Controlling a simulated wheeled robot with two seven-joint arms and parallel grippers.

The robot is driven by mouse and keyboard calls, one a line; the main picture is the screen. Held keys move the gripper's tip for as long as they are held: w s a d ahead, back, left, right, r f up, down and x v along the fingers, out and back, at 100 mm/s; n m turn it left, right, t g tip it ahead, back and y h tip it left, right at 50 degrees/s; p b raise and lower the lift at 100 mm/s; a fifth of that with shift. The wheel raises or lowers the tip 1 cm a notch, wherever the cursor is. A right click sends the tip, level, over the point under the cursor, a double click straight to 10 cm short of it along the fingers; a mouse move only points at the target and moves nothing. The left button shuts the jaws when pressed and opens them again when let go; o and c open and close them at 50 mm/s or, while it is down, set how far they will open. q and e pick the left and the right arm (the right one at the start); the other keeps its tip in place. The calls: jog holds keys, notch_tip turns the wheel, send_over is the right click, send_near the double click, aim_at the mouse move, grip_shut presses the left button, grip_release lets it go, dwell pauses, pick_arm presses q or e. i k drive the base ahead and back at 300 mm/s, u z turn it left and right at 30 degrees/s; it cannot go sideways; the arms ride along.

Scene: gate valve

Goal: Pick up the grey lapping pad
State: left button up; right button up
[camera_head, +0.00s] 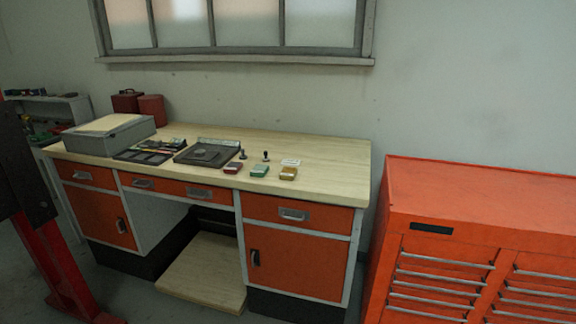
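Several small block-like pads lie in a group near the front edge of the wooden workbench (325,165). One is dark red (233,168), one is green (260,171) and one is orange-tan (288,174). A thin pale grey-white piece (291,162) lies just behind the orange-tan one. No pad is plainly grey at this size, so I cannot tell for sure which is the grey lapping pad. Neither of my grippers is in view, and nothing touches the pads.
Two small dark upright pieces (265,156) stand by the pads. A black plate with a disc (207,154), a dark tray (150,151) and a grey box (108,134) lie to the left. An orange tool cabinet (480,200) stands right. The bench's right end is clear.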

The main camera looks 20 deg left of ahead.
aim_at(243, 157)
jog(key=u, duration=0.55)
jog(key=i, duration=0.85)
